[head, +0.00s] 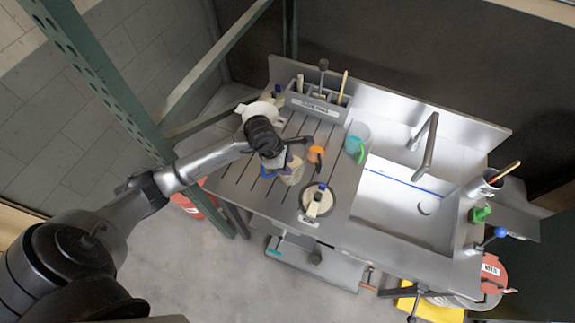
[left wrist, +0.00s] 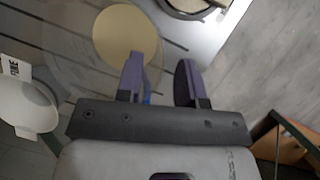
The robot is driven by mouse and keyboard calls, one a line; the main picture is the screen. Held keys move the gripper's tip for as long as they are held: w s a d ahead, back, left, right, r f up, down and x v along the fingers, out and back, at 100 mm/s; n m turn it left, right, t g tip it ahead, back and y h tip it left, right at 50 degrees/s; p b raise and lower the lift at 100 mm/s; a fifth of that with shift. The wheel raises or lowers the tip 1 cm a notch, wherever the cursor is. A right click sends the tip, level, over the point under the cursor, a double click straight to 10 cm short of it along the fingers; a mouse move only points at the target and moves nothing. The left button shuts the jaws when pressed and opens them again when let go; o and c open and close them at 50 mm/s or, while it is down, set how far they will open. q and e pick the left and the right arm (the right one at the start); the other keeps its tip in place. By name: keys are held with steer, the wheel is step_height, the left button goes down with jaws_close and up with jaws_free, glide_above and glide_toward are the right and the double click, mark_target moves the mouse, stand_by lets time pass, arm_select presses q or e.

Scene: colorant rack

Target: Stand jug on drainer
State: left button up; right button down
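The drainer is the grooved metal board (head: 232,172) left of the sink. A clear jug with beige contents (head: 293,173) stands on it, partly hidden by my left gripper (head: 272,170); an orange handle (head: 316,154) shows beside it. In the left wrist view, a beige disc (left wrist: 125,34) lies inside a faint clear outline, just beyond the fingers. My left gripper's purple fingers (left wrist: 160,82) are apart, close over the jug; I cannot tell whether they touch it. Another clear jug with a green handle (head: 357,136) stands near the sink edge. My right gripper is not in view.
A round container of cream contents (head: 315,203) stands at the drainer's front. A grey caddy with tools (head: 316,104) is behind, and a white vessel (head: 256,111) at back left. The sink (head: 400,205) and tap (head: 428,145) are to the right. Green posts stand left.

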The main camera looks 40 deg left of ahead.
arm_select(q)
steer(key=v, duration=1)
steer(key=s+d+r+n+t+h, duration=0.1)
steer(key=d+r+n+t+h, duration=0.15)
steer(key=d+h, duration=0.35)
steer(key=s+d+r+n+t+h, duration=0.1)
steer(key=d+r+h, duration=0.25)
steer(key=d, duration=0.45)
step_height(320, 180, up, 5)
steer(key=n+t+h, duration=0.2)
steer(key=n+t, duration=0.8)
steer(key=n, duration=0.2)
steer(key=s+a+f+n+g+y, duration=0.15)
steer(key=a+f+n+y, duration=0.35)
steer(key=n+y, duration=0.55)
steer(key=s+a+f+n+y, duration=0.3)
steer(key=f+n+y, duration=0.4)
steer(key=n, duration=0.7)
steer(key=s+d+f+n+g+h, duration=0.1)
steer(key=s+d+f+n+g, duration=0.1)
steer(key=s+f+g, duration=0.3)
steer(key=s+d+f+n+g+h, duration=0.1)
steer(key=s+d+f+n+g, duration=0.2)
steer(key=s, duration=0.8)
step_height(320, 180, down, 3)
steer(key=g, duration=0.3)
steer(key=shift+r+h+b, duration=0.15)
steer(key=shift+h+b, duration=0.25)
